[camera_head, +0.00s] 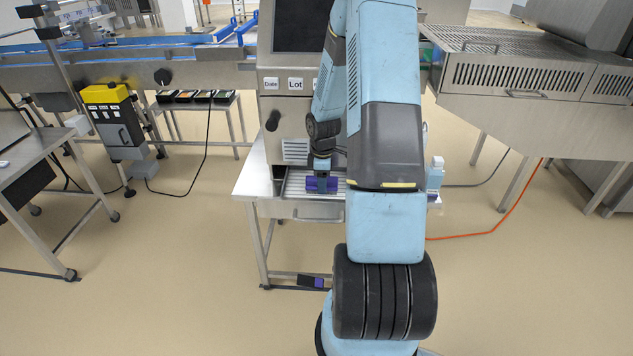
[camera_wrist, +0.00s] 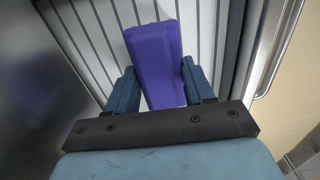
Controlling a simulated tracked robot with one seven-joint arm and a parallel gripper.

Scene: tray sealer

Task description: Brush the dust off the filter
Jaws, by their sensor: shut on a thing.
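A purple block-shaped tool (camera_wrist: 155,55), which looks like the brush, is held between the blue fingers of my gripper (camera_wrist: 158,72). The head view shows the tool (camera_head: 322,184) low at the front of the machine, with my gripper (camera_head: 321,168) above it. A pale slatted panel (camera_wrist: 85,30), which looks like the filter, lies behind the tool in the wrist view. It shows in the head view (camera_head: 296,186) in a metal frame at table height. I cannot see bristles or tell whether the tool touches the slats. No dust can be made out.
The machine (camera_head: 285,110) rises close behind the gripper on a steel table (camera_head: 252,181). A white-capped bottle (camera_head: 436,174) stands at the table's right. A purple-and-black item (camera_head: 312,281) lies on the low shelf. An orange cable (camera_head: 497,229) crosses the floor. A metal bar (camera_wrist: 280,47) runs beside the panel.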

